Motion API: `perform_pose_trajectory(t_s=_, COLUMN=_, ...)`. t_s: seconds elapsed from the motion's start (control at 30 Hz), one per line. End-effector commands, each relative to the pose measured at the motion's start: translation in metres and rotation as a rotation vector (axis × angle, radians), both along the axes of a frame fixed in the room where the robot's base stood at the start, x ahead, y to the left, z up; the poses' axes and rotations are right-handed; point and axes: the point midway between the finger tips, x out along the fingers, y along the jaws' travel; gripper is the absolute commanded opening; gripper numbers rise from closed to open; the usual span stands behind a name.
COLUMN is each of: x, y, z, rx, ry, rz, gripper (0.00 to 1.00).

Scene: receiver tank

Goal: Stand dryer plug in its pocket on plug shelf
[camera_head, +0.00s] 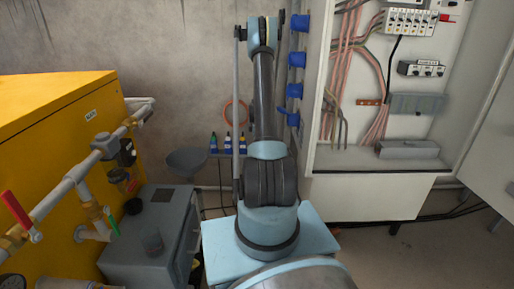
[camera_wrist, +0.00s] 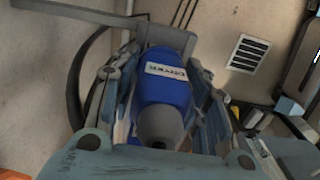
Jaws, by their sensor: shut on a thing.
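In the wrist view, the dryer plug (camera_wrist: 165,86) is a blue body with a white label and a grey end (camera_wrist: 161,126) towards the camera. My gripper (camera_wrist: 166,95) is shut on it, with a finger on each side. A grey block with a flat arm (camera_wrist: 93,13) shows beyond the plug; I cannot tell whether they touch. In the head view, my gripper and the held plug cannot be made out behind my arm. I cannot identify the plug shelf or its pocket with certainty in either view.
Several blue fittings (camera_head: 295,91) line the open electrical cabinet's (camera_head: 315,95) left side. Bottles (camera_head: 228,142) stand on a small shelf by the wall. A yellow machine (camera_head: 60,120) with pipes and a grey box (camera_head: 150,235) stand left. A vent (camera_wrist: 247,52) shows in the wrist view.

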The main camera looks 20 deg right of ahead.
Motion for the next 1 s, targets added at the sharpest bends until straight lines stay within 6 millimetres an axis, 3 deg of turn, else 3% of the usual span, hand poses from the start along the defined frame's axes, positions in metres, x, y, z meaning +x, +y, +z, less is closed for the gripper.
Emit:
perform_pose_trajectory(t_s=0.27, x=0.0, y=0.0, z=-0.007, rx=0.0, ry=0.0, rz=0.0, gripper=0.14)
perform_pose_trajectory(t_s=0.3, x=0.0, y=0.0, z=-0.007, rx=0.0, ry=0.0, rz=0.0, gripper=0.47)
perform_pose_trajectory(t_s=0.4, x=0.0, y=0.0, z=-0.007, rx=0.0, ry=0.0, rz=0.0, gripper=0.66)
perform_pose_trajectory(t_s=0.77, x=0.0, y=0.0, z=-0.006, rx=0.0, ry=0.0, rz=0.0, gripper=0.66)
perform_pose_trajectory(t_s=1.0, x=0.0, y=0.0, z=0.017, rx=0.0, ry=0.0, rz=0.0, gripper=0.66)
